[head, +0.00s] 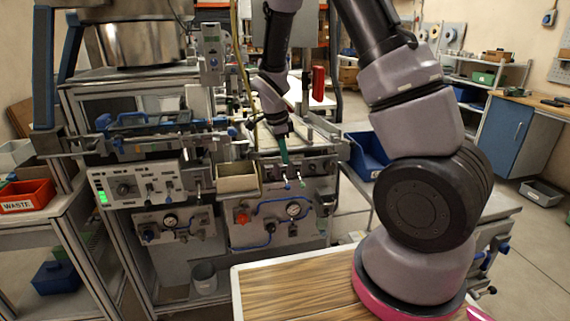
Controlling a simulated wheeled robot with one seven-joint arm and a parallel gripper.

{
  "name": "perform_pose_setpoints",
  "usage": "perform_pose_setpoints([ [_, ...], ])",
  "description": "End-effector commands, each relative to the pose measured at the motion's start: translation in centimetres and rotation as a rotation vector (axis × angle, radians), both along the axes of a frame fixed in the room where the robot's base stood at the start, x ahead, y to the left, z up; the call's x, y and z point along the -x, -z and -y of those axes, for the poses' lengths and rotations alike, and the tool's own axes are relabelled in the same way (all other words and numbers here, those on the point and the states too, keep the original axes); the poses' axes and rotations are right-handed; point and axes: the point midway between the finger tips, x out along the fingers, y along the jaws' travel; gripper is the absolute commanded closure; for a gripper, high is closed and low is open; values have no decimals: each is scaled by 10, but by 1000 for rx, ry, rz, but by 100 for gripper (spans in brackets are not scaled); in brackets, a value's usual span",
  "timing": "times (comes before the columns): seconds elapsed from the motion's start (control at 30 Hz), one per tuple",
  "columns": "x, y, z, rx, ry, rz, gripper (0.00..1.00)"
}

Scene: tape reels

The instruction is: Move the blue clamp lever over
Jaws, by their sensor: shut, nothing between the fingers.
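My gripper (284,157) hangs fingers-down over the front right part of the bench machine, its slim teal fingers together and empty. A blue lever-like handle (130,116) sits on the metal rail assembly at the machine's upper left, well to the left of my gripper and apart from it. Small blue-tipped knobs (287,186) show just below my fingertips on the machine's front edge; I cannot tell whether the fingers touch anything there. Which blue part is the clamp lever is not clear at this size.
A tan open box (237,178) stands left of my gripper. A red WASTE bin (27,196) is at far left, a blue bin (367,154) right of the machine.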

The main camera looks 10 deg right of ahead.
Motion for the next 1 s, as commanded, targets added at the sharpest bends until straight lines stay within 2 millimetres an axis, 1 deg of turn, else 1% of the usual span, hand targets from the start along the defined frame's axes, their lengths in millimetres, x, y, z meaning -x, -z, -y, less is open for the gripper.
perform_pose_setpoints([
  [0.03,4,-9,-3,-2,-3,4,100],
  [0.1,10,-18,-5,-2,-2,4,100],
  [0.2,16,-29,-7,-1,-2,2,100],
  [0.3,20,-35,-8,-1,0,2,100],
  [0.7,22,-38,-8,-1,0,1,100],
  [0.77,22,-41,-7,-6,-6,2,100],
  [0.87,26,-58,-3,-33,-46,7,100],
  [0.97,36,-90,5,-79,-128,22,100],
  [1.0,41,-105,9,-100,-174,32,100],
])
